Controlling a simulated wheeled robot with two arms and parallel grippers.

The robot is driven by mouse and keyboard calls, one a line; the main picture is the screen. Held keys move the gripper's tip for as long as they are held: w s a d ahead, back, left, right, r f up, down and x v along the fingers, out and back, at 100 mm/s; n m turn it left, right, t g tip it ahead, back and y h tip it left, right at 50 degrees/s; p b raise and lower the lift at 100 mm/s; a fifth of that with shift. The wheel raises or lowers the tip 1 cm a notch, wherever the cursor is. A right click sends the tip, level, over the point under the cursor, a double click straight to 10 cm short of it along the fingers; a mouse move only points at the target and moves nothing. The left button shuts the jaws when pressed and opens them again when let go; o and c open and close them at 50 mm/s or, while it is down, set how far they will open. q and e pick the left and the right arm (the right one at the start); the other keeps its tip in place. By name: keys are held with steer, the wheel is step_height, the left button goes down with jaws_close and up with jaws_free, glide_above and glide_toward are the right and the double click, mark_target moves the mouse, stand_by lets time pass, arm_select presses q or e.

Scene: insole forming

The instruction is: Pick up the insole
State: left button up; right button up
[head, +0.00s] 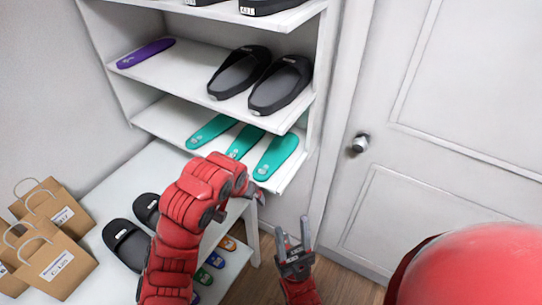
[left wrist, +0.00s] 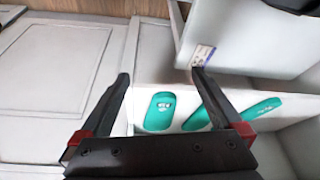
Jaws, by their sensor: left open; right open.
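Three teal insoles lie side by side on a middle shelf: a left one (head: 210,131), a middle one (head: 244,142) and a right one (head: 276,157). A purple insole (head: 146,53) lies on the shelf above. My left gripper (head: 258,196) is at the shelf's front edge near the right teal insole, partly hidden by its own wrist. In the left wrist view its fingers (left wrist: 161,76) are open and empty, with a teal insole (left wrist: 160,111) showing between them. My right gripper (head: 292,232) is open and empty, lower and right of the shelf.
Black slippers (head: 281,84) stand on the shelf above, and more slippers (head: 126,244) on the white bench. Paper bags (head: 56,264) stand at left. Small coloured insoles (head: 215,260) lie on a low shelf. A white door (head: 460,110) closes off the right.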

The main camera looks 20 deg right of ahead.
mark_target(262, 173)
arm_select(q)
steer(key=w+d, duration=0.2)
steer(key=w+d+b, duration=0.1)
steer(key=w, duration=0.1)
steer(key=w+d+b, duration=0.1)
steer(key=w+d, duration=0.1)
steer(key=shift+w+d, duration=0.3)
steer(key=shift+w, duration=0.1)
steer(key=shift+w+d+p, duration=0.5)
steer(key=shift+w+d, duration=0.3)
steer(key=shift+w, duration=0.1)
steer(key=shift+p+x, duration=0.4)
steer(key=shift+x, duration=0.55)
steer(key=shift+w+f, duration=0.25)
steer(key=shift+f, duration=0.3)
